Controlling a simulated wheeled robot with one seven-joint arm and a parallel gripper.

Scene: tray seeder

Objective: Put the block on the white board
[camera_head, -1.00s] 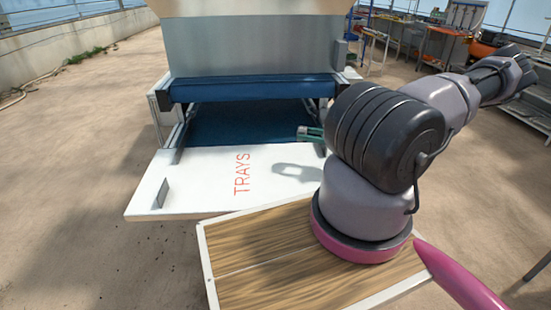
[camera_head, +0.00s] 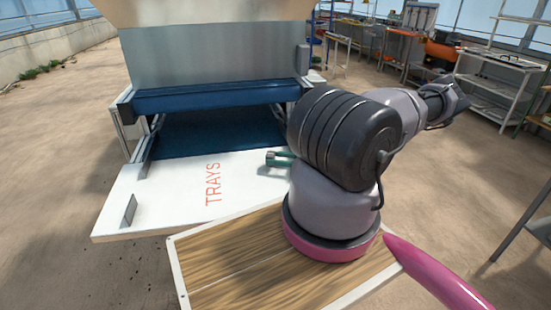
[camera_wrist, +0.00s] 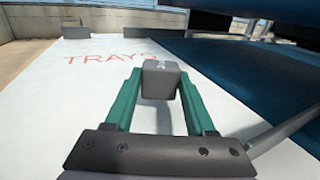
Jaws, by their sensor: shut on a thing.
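The block (camera_wrist: 160,79) is a small grey cuboid at the tips of my gripper's green fingers in the wrist view. My gripper (camera_head: 279,158) is shut on it, over the right part of the white board (camera_head: 150,203). The board carries red letters reading TRAYS and also fills much of the wrist view (camera_wrist: 60,110). A shadow lies on the board just below the block. I cannot tell whether the block touches the board. In the head view the block is not clearly distinguishable.
A blue belt (camera_head: 215,135) and roller (camera_head: 215,97) of the machine stand behind the board. A small metal bracket (camera_head: 129,211) rises at the board's left. My wooden deck with a white rim is in front. The board's left and middle are clear.

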